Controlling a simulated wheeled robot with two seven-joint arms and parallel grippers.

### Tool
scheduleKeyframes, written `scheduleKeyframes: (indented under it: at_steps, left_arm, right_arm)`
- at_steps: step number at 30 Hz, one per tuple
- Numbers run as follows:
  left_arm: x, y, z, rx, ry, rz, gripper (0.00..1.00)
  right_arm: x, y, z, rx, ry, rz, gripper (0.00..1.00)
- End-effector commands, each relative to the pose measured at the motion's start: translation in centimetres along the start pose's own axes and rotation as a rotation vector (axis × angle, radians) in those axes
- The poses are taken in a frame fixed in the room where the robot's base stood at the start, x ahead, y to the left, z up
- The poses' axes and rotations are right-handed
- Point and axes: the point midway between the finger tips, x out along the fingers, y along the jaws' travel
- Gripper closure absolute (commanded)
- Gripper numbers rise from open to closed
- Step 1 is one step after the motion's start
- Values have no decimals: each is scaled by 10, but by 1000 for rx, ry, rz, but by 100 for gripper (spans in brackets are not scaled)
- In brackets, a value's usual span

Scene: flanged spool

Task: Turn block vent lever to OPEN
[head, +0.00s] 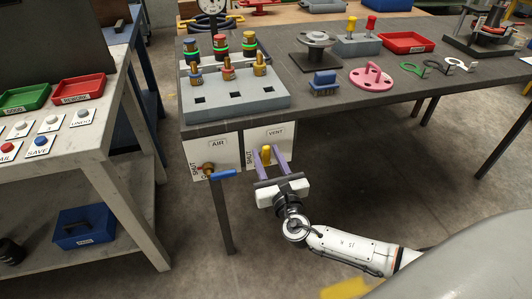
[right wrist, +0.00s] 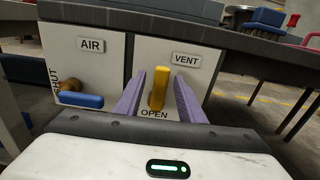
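The yellow vent lever (head: 267,154) is on the white VENT panel (head: 286,134) at the front edge of the dark bench. In the right wrist view the lever (right wrist: 159,88) stands about vertical in the picture, its lower end just above the word OPEN. Its pivot is not clear to see. My right gripper (head: 269,160) is in front of the panel with its purple fingers open, one on each side of the lever. In the right wrist view gaps show between the lever and both fingers. My left gripper is not in view.
The AIR panel (head: 225,147) is just left, and its blue lever (head: 224,175) sticks out sideways near my right gripper. A grey block (head: 232,107) with colored valves stands on the bench above. A bench with trays (head: 78,89) and buttons is at the left.

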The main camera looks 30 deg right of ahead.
Motion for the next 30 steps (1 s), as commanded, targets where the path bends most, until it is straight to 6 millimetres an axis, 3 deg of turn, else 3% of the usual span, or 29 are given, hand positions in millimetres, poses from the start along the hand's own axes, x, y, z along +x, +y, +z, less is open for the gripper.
scheduleKeyframes:
  at_steps: [6, 13, 18, 30]
  left_arm:
    - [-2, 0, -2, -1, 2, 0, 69]
    - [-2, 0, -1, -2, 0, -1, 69]
    - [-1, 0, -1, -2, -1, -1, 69]
    - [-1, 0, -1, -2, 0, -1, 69]
  right_arm:
    - [-45, 0, -1, 0, 4, 1, 64]
    - [-81, 0, -1, -2, 2, 2, 64]
    - [-90, 0, 0, -2, 1, 0, 64]
    - [-90, 0, 0, -1, 1, 1, 64]
